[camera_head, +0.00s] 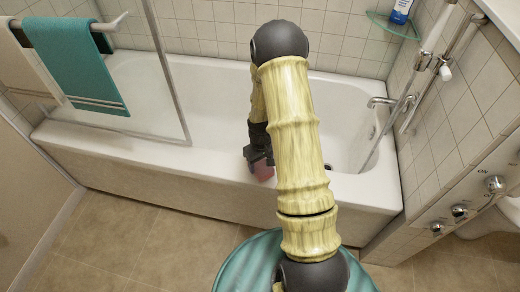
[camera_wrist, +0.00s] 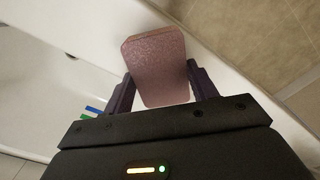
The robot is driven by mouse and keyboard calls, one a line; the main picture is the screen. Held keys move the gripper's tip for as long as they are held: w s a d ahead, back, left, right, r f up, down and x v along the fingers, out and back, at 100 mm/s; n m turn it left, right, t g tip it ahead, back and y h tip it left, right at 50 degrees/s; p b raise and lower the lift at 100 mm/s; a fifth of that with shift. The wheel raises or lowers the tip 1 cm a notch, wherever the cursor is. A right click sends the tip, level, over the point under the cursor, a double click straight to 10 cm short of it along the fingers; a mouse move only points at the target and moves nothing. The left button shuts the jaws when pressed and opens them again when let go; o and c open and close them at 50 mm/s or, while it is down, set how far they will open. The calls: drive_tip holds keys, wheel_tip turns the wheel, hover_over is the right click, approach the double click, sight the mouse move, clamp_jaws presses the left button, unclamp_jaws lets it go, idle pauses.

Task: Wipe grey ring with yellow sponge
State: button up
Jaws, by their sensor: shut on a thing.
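My gripper (camera_head: 258,152) is over the front rim of the white bathtub (camera_head: 125,146), partly hidden by my arm. It is shut on a pinkish block (camera_head: 263,172) that looks like a sponge. In the wrist view, my gripper (camera_wrist: 162,88) has one finger on each side of this block (camera_wrist: 158,65), which is rounded at the corners, speckled and pink-mauve, not yellow. The tub's white rim (camera_wrist: 215,75) passes behind the block. I cannot tell whether the block touches the rim. I see no grey ring and no yellow sponge in either view.
A glass screen stands on the tub's left part, with a teal towel (camera_head: 72,62) on a rail. A tap (camera_head: 383,102) and shower bar are at the right. Small blue and green pieces (camera_wrist: 91,112) show in the wrist view. Tiled floor (camera_head: 125,235) lies in front.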

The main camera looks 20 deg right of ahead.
drive_tip(key=r+p, duration=0.2)
drive_tip(key=r, duration=0.1)
drive_tip(key=shift+s+d+r+p, duration=0.2)
drive_tip(key=shift+r+p, duration=0.1)
drive_tip(key=shift+a+r+p, duration=0.1)
drive_tip(key=shift+r+p, duration=0.7)
drive_tip(key=shift+r, duration=0.15)
drive_tip(key=shift+w+a, duration=0.15)
drive_tip(key=w+a+r+m, duration=0.2)
drive_tip(key=a+r, duration=0.3)
drive_tip(key=a, duration=0.3)
drive_tip(key=shift+w, duration=0.6)
drive_tip(key=shift+w+a, duration=0.1)
